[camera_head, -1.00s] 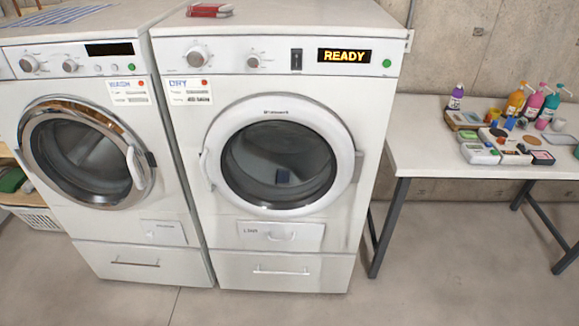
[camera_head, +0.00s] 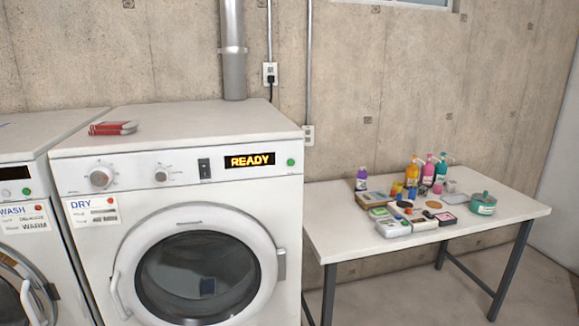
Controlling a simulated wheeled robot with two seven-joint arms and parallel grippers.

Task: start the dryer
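The dryer (camera_head: 180,205) is the white front-loading machine at the centre left, with a "DRY" label (camera_head: 92,210) on its front. Its display (camera_head: 249,160) reads "READY" in orange. A round green button (camera_head: 291,162) sits to the right of the display. A dark switch (camera_head: 204,168) and two round knobs, a large one (camera_head: 100,178) and a smaller one (camera_head: 161,175), are left of the display. The round dryer door (camera_head: 240,225) looks shut, and something dark shows behind its glass. Neither of my grippers is in view.
The washer (camera_head: 30,240) stands close against the dryer's left side. To the right, a white table (camera_head: 335,215) holds bottles, small containers and a green lidded pot (camera_head: 483,204). A concrete wall (camera_head: 370,100) is behind.

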